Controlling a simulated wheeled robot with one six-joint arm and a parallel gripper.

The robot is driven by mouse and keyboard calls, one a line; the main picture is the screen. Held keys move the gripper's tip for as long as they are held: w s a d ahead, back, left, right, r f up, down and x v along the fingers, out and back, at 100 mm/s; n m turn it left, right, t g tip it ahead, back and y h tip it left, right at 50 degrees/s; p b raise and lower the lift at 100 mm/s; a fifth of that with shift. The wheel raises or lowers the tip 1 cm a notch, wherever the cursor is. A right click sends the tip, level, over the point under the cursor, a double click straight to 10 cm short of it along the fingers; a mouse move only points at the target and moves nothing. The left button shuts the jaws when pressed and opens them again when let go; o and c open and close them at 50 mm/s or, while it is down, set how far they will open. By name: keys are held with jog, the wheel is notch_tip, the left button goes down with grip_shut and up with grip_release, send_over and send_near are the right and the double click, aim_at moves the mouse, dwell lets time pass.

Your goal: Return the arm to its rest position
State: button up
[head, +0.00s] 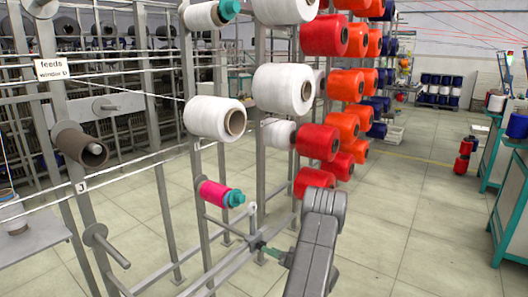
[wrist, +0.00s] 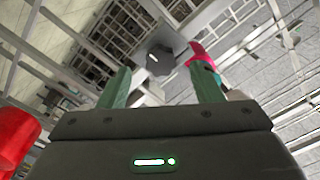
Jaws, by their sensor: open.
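My gripper (head: 272,251) is at the lower middle of the head view, in front of the creel frame and below and right of the pink bobbin (head: 213,194). In the wrist view my gripper (wrist: 160,70) shows two green fingers spread wide with nothing between them. The pink bobbin sits on a frame post with a teal end piece facing right. In the wrist view its pink part (wrist: 198,50) shows just beyond the right fingertip, partly hidden by it. I cannot tell whether they touch.
White spools (head: 284,88), red spools (head: 318,142) and orange spools (head: 342,127) hang on the frame close to my arm. A brown empty tube (head: 82,149) sits on a left post. Teal-edged machines (head: 510,190) stand at the right. The floor (head: 400,215) between is clear.

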jog(key=v, duration=1)
jog(key=w+a+n+b, duration=0.7)
jog(key=a+n, duration=0.4)
jog(key=n, duration=0.9)
jog(key=shift+w, duration=0.6)
jog(key=shift+f, duration=0.1)
dwell(0.4)
